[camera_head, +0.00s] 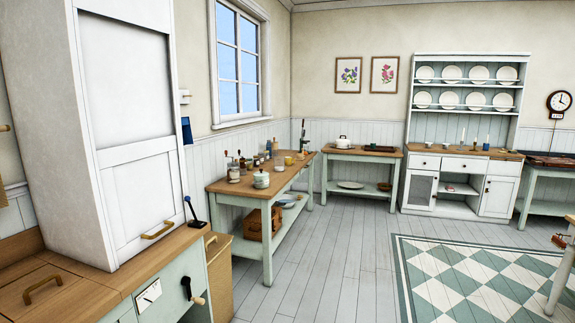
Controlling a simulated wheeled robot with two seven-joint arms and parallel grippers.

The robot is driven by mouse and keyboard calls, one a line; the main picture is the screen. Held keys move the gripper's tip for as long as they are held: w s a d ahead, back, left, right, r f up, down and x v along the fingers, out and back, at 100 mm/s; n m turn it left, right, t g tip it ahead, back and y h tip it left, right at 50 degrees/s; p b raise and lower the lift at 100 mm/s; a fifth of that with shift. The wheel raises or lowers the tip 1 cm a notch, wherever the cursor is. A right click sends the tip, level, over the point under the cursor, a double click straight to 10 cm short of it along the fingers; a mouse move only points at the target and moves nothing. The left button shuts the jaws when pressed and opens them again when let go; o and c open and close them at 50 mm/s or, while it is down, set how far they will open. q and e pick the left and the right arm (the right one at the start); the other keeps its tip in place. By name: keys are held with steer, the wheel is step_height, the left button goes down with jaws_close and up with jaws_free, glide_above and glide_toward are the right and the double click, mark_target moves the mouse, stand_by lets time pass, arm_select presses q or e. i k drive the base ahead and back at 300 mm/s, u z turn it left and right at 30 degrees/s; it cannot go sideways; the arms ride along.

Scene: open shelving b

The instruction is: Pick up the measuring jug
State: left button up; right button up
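I cannot make out a measuring jug for certain. Several small jars and vessels stand on the long wooden-topped table (228,187) under the window, too small to tell apart fully. Among them are a pale lidded pot (261,180) near the front edge and a small yellow vessel (289,161) farther back. Neither of my grippers shows in the head view.
A tall white cupboard (135,150) and wooden counter (70,285) fill the near left. A side table (345,151) and plate dresser (462,151) stand at the back. Grey floorboards (335,250) are clear in the middle, beside a checked rug (470,280).

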mark_target(279, 162)
steer(key=z, duration=0.4)
steer(key=i, duration=1.6)
steer(key=z, duration=0.65)
steer(key=i, duration=4.9)
steer(key=u, duration=1.1)
steer(key=i, duration=1.6)
steer(key=u, duration=1.15)
